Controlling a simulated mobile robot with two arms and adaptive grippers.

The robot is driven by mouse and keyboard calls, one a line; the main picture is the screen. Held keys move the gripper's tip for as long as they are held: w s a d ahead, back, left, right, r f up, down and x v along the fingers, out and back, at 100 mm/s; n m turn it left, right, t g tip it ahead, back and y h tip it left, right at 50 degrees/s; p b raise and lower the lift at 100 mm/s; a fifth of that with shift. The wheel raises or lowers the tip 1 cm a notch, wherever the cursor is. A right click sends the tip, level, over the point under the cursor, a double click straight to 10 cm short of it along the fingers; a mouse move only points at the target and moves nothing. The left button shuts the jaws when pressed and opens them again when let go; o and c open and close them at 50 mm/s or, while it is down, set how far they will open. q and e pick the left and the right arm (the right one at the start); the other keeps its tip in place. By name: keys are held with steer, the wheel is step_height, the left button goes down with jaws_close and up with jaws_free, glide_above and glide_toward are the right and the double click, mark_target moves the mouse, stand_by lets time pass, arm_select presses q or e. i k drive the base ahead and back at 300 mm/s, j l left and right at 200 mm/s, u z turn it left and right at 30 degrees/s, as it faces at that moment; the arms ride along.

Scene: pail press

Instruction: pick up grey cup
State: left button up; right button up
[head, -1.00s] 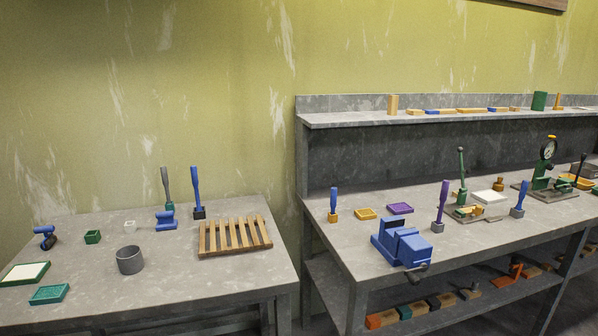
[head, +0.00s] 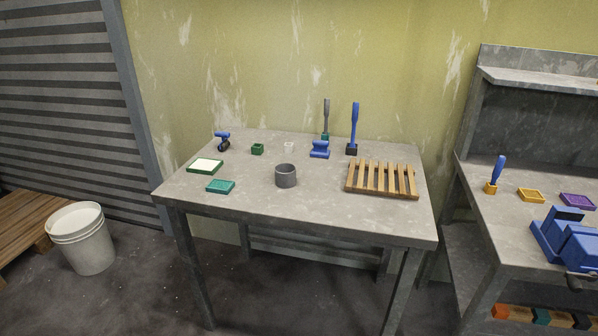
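The grey cup (head: 286,177) is a dark grey, open-topped cylinder. It stands upright near the middle of the grey table (head: 320,215), towards its front edge. Nothing touches it. Neither of my grippers shows in the head view.
A wooden slatted rack (head: 382,180) lies right of the cup. A teal tray (head: 220,186) and a white-topped green tray (head: 205,166) lie left. Small blocks and upright handled tools stand behind. A white bucket (head: 80,238) is on the floor at left; a bench with a blue vise (head: 566,240) is at right.

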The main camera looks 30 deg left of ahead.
mark_target(285, 176)
steer(key=i+j+z, duration=0.1)
steer(key=j, duration=0.3)
steer(key=i+j+z, duration=0.15)
steer(key=j, duration=0.25)
steer(key=i+j+z, duration=0.1)
steer(key=j, duration=0.35)
steer(key=i, duration=0.1)
